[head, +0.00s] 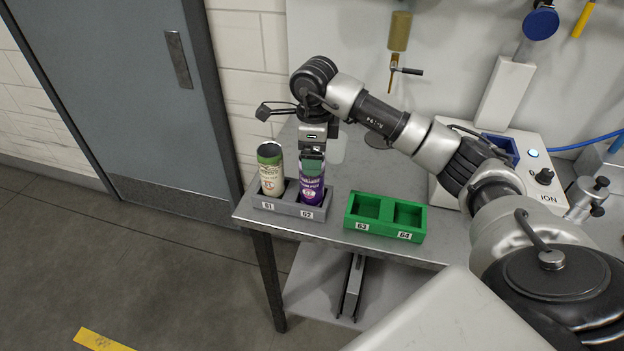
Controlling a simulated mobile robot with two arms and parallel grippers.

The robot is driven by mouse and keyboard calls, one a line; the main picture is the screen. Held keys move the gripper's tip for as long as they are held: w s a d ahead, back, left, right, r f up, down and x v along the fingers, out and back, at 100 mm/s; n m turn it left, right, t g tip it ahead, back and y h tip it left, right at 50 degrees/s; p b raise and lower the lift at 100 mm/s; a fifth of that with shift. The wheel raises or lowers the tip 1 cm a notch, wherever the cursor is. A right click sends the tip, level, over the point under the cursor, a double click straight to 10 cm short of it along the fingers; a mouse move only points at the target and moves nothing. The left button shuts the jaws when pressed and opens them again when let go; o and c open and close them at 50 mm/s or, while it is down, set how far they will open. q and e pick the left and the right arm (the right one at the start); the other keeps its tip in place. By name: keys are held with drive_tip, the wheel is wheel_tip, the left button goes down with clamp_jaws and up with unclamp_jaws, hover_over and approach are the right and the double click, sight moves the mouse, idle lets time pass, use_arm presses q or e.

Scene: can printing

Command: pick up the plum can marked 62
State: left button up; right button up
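The plum can (311,187) is purple with pale print and stands upright in the slot marked 62 of the grey holder (290,209). My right gripper (312,156) points down at the can's top from above, its arm coming in from the right. The gripper covers part of the can's upper end. I cannot tell whether the fingers are closed on the can or only around or just above it. My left gripper is not in view.
A cream can with a green top (270,170) stands close by in slot 61. An empty green holder (385,216), marked 63 and 64, sits to the right on the metal table (345,183). A white machine (545,165) stands at the back right.

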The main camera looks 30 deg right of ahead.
sight(312, 182)
wheel_tip(312, 182, down, 5)
drive_tip(key=shift+a+p, duration=0.1)
drive_tip(key=shift+p, duration=0.95)
drive_tip(key=c, duration=1)
drive_tip(key=shift+r, duration=0.1)
